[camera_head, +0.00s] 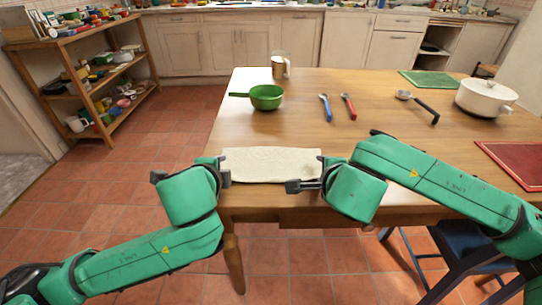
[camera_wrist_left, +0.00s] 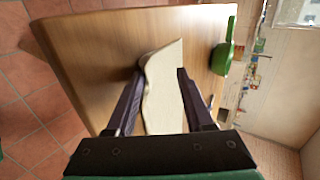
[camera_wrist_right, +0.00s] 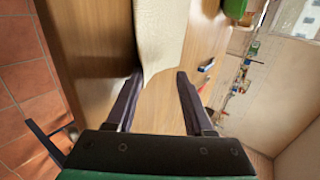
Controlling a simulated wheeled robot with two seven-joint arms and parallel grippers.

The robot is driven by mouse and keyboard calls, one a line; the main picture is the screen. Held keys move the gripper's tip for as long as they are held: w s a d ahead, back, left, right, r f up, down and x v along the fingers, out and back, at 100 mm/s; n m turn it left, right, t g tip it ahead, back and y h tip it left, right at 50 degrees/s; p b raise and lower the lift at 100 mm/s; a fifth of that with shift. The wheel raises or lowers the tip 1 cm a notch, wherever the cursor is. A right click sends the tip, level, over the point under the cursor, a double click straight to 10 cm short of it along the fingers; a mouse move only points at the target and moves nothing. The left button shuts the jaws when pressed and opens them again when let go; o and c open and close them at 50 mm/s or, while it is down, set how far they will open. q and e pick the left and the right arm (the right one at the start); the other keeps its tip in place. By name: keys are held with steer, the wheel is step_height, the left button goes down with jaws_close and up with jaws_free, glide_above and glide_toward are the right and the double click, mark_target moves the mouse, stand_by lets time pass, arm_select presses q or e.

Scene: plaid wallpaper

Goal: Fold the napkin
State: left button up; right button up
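The cream napkin (camera_head: 270,164) lies as a wide strip along the near left edge of the wooden table, its long sides running left to right. My left gripper (camera_head: 223,172) is at its left end. In the left wrist view the fingers (camera_wrist_left: 161,73) are spread apart, with the napkin's end (camera_wrist_left: 163,100) between them. My right gripper (camera_head: 303,186) is at the near right corner. In the right wrist view its fingers (camera_wrist_right: 160,74) are also apart, with the napkin's corner (camera_wrist_right: 156,50) reaching between them. I cannot tell whether the fingers touch the cloth.
Farther back on the table (camera_head: 230,130) are a green pan (camera_head: 266,98), a jar (camera_head: 279,68), blue (camera_head: 326,108) and red (camera_head: 349,107) utensils, a ladle (camera_head: 420,105) and a white pot (camera_head: 485,97). A red mat (camera_head: 515,160) lies at right. Table beyond the napkin is clear.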

stand_by(0.3)
arm_select(q)
steer(key=shift+r, duration=0.35)
arm_select(e)
steer(key=shift+r, duration=0.35)
arm_select(q)
steer(key=s+r, duration=0.4)
steer(key=r, duration=0.4)
arm_select(e)
steer(key=s+r, duration=0.4)
steer(key=r, duration=0.4)
arm_select(q)
steer(key=shift+r, duration=0.1)
arm_select(e)
steer(key=shift+r, duration=0.1)
